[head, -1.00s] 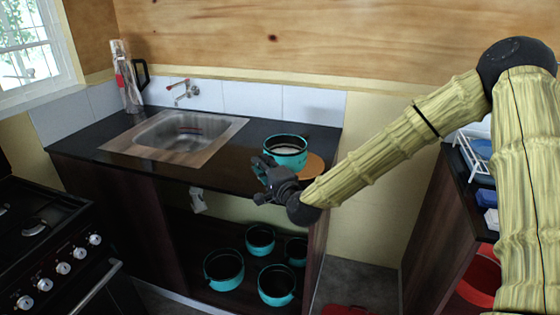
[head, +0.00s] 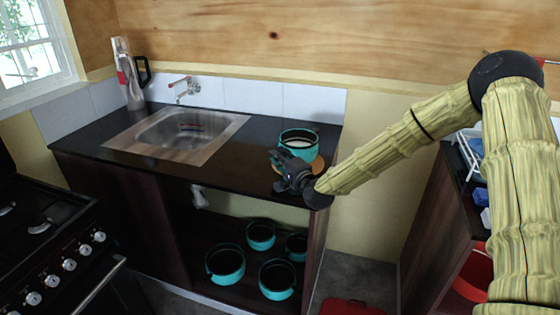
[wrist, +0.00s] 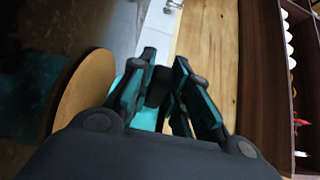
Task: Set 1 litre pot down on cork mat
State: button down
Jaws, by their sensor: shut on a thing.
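The 1 litre pot (head: 298,143) is teal with a dark rim and pale contents. It is upright at the right end of the counter. My gripper (head: 283,162) is shut on its near left side. The round cork mat (head: 318,164) shows under and to the right of the pot, mostly covered by pot and gripper. I cannot tell whether the pot touches the mat. In the wrist view, the mat (wrist: 88,88) is left of the fingers (wrist: 165,95), and a teal strip of the pot shows between them.
A steel sink (head: 183,131) is set in the dark counter (head: 95,134), with bare counter between it and the pot. Several teal pots (head: 226,264) stand on the shelf below. A stove (head: 50,250) is at the lower left, and a glass-like jug (head: 130,85) stands by the window.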

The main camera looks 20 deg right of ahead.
jog(key=shift+f, duration=0.95)
jog(key=c, duration=1.3)
grip_release()
jog(key=shift+c, duration=0.2)
jog(key=b+v, duration=0.2)
jog(key=v, duration=1)
